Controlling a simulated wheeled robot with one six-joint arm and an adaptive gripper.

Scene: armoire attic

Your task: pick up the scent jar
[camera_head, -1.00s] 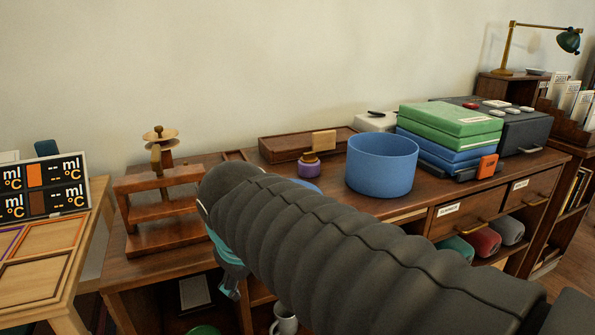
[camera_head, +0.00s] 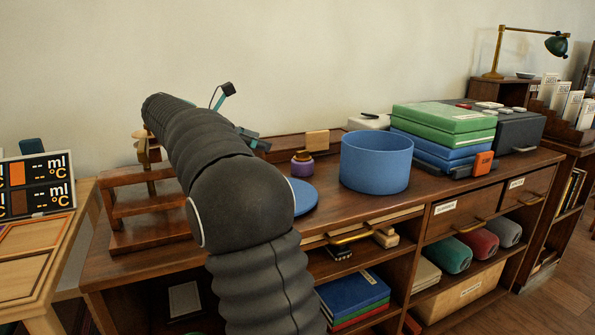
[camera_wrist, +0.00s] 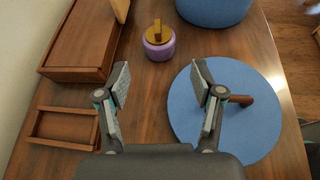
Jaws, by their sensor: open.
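The scent jar appears to be the small purple jar with a gold-brown top (camera_head: 302,168), standing upright on the brown cabinet top. In the wrist view the purple jar (camera_wrist: 159,46) is ahead of my gripper, near the centre line between the fingers and apart from them. My gripper (camera_wrist: 161,86) is open and empty above the cabinet top. In the head view my gripper (camera_head: 250,138) is partly hidden behind my arm, to the left of the jar.
A blue disc with a brown knob (camera_wrist: 190,125) lies under the right finger. A blue round tub (camera_head: 376,165) stands right of the jar. A long wooden box (camera_wrist: 80,45) and a small wooden tray (camera_wrist: 65,143) lie left. A wooden stand (camera_head: 117,210) is at left.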

